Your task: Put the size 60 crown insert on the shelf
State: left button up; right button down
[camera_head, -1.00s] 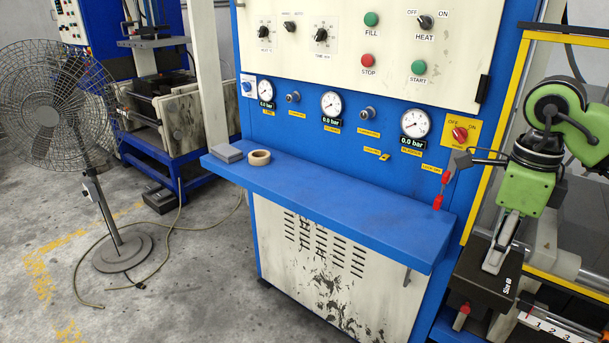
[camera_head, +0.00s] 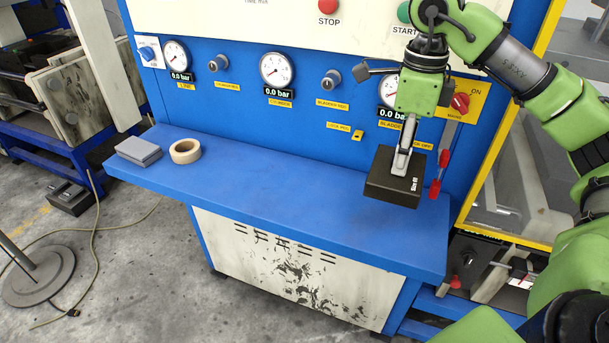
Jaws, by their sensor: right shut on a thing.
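The crown insert (camera_head: 388,192) is a dark block with a white "Size 60" style label on its front right edge; the number is small and hard to read. My right gripper (camera_head: 402,165) is shut on it from above and holds it over the right part of the blue shelf (camera_head: 290,215). The block seems to be a little above the shelf, but the gap is hard to judge. My left gripper is not in view.
A grey block (camera_head: 138,151) and a tape roll (camera_head: 185,151) lie at the shelf's left end. Red-handled valve parts (camera_head: 440,175) hang close to the insert's right. Gauges (camera_head: 276,69) and knobs line the panel behind. The shelf's middle is clear.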

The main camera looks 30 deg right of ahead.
aim_at(381, 163)
jog(key=w+a+f, duration=0.2)
jog(key=shift+w+a+f+b, duration=0.1)
jog(key=shift+w+b, duration=0.25)
jog(key=w+a+f+p, duration=0.1)
jog(key=w+f, duration=0.1)
jog(key=f, duration=0.1)
jog(key=w+a+f+p, duration=0.1)
jog(key=w+a+f, duration=0.1)
jog(key=w+f, duration=0.1)
jog(key=w+a+f+p, duration=0.1)
jog(key=w+a+f, duration=0.1)
jog(key=w+f, duration=0.1)
jog(key=shift+w+a+f, duration=0.15)
jog(key=shift+a+f, duration=0.05)
jog(key=shift+f, duration=0.5)
jog(key=shift+d+f, duration=0.1)
jog(key=shift+f, duration=0.15)
jog(key=c, duration=1.9)
grip_release()
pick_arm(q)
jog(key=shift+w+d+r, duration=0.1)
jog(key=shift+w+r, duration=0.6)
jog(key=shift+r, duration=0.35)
pick_arm(e)
jog(key=shift+o, duration=0.6)
